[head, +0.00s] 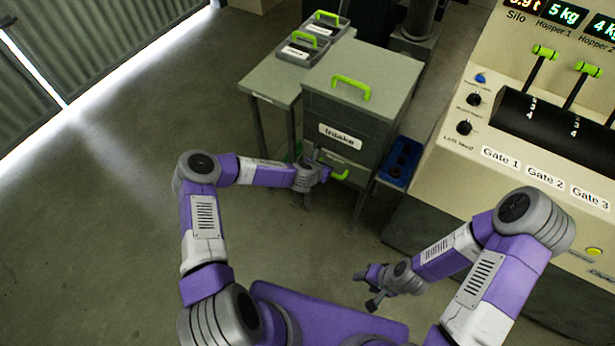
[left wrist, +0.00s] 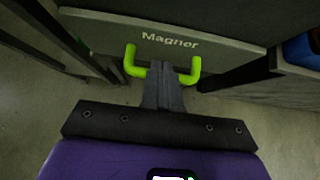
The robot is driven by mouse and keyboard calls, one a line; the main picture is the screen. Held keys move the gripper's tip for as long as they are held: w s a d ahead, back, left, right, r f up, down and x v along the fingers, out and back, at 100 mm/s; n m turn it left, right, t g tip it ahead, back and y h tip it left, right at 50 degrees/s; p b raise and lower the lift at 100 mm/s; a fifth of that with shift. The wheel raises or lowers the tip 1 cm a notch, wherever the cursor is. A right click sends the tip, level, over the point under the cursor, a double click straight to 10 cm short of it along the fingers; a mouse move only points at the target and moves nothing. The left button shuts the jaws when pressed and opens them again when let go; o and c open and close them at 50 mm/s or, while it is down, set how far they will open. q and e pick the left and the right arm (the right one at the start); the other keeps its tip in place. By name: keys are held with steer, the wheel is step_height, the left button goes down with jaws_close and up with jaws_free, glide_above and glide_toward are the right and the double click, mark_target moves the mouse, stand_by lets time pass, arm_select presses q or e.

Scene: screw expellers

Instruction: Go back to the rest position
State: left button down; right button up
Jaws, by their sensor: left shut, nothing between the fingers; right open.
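My left gripper (head: 322,168) is by the lower front of the grey cabinet labelled "Intake" (head: 335,118), close to a green handle (head: 341,176). In the left wrist view its fingers (left wrist: 164,84) are shut with nothing between them. They lie across the middle of the green handle (left wrist: 133,62) on a grey panel (left wrist: 235,50) whose label looks like "Magnet". I cannot tell whether they touch the handle. My right gripper (head: 366,288) is open and empty, low over the floor, left of the control console.
A side table (head: 268,84) carries two grey bins (head: 296,52) with green handles. A blue tray (head: 398,162) stands right of the cabinet. The console (head: 455,150) with gate levers fills the right side. The floor (head: 110,220) at left is clear.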

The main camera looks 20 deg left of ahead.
arm_select(q)
steer(key=p+v, duration=0.2)
steer(key=v, duration=0.7)
steer(key=shift+s+r+p, duration=0.3)
arm_select(e)
step_height(320, 180, up, 3)
steer(key=shift+r, duration=0.1)
arm_select(q)
steer(key=s+d+f+m+g+h, duration=0.3)
steer(key=s+d+m, duration=0.4)
steer(key=s+m, duration=0.55)
steer(key=s+a+f+m+g, duration=0.1)
steer(key=s+m+g, duration=0.2)
steer(key=s+m, duration=0.4)
steer(key=s+a+f+m+g+y, duration=0.1)
steer(key=s+f+m+g, duration=0.1)
steer(key=s+m, duration=0.5)
steer(key=m+g, duration=0.1)
steer(key=m, duration=0.3)
steer(key=shift+s+f, duration=0.2)
steer(key=shift+f, duration=0.1)
